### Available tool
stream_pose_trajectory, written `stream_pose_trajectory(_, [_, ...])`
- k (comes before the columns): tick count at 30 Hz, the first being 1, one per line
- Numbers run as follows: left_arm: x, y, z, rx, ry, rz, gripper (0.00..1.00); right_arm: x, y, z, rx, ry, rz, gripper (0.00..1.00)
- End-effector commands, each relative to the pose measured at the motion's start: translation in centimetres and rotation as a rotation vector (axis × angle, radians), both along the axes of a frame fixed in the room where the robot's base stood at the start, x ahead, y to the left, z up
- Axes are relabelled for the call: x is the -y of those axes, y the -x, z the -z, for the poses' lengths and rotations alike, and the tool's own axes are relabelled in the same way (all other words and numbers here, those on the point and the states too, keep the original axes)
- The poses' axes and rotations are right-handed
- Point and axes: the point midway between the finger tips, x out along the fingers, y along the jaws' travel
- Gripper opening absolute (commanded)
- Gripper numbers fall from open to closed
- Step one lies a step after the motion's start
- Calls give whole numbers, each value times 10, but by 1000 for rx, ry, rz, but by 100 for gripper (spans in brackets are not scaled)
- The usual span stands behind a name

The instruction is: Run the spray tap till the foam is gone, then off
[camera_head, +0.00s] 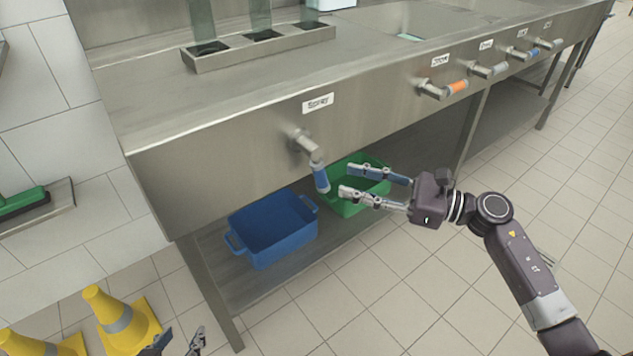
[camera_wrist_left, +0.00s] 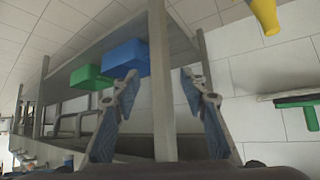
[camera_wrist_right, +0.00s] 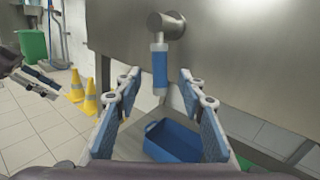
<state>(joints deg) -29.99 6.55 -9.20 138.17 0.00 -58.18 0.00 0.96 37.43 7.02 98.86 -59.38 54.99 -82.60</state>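The spray tap has a steel stem and a handle with a blue grip (camera_head: 320,178), below the "Spray" label (camera_head: 318,103) on the counter front. The handle hangs down, slightly tilted in the head view, and upright in the right wrist view (camera_wrist_right: 160,70). My right gripper (camera_head: 346,182) is open and empty, its fingertips just right of the blue grip; in the right wrist view the grip lies ahead between the fingers. My left gripper (camera_head: 182,336) is open and empty, low at the left front. I cannot make out any foam or spray.
A blue bin (camera_head: 272,232) and a green bin (camera_head: 357,190) stand on the lower shelf. Yellow cones (camera_head: 117,318) stand at the lower left. A table leg (camera_wrist_left: 158,80) shows between the left fingers. Another orange-gripped tap (camera_head: 456,87) is farther right.

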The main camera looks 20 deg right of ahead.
Motion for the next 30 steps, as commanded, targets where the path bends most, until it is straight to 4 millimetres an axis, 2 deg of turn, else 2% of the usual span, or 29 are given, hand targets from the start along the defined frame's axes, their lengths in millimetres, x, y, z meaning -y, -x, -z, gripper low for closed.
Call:
stream_pose_trajectory(3, [0, -1, -14, 34, 6, 1, 40, 2, 0, 5, 46, 54, -4, 36])
stream_pose_trajectory(6, [1, -1, -18, 39, 7, 1, 40, -4, -4, 4, 57, 63, -5, 36])
stream_pose_trajectory(15, [0, 0, -17, 32, 6, 1, 40, -42, -31, 3, 55, 59, -5, 36])
stream_pose_trajectory(21, [0, 0, -16, 31, 5, 0, 40, -58, -43, 4, 52, 60, -3, 36])
stream_pose_trajectory(30, [0, 0, -16, 30, 5, 0, 40, -61, -45, 4, 51, 60, -4, 36])
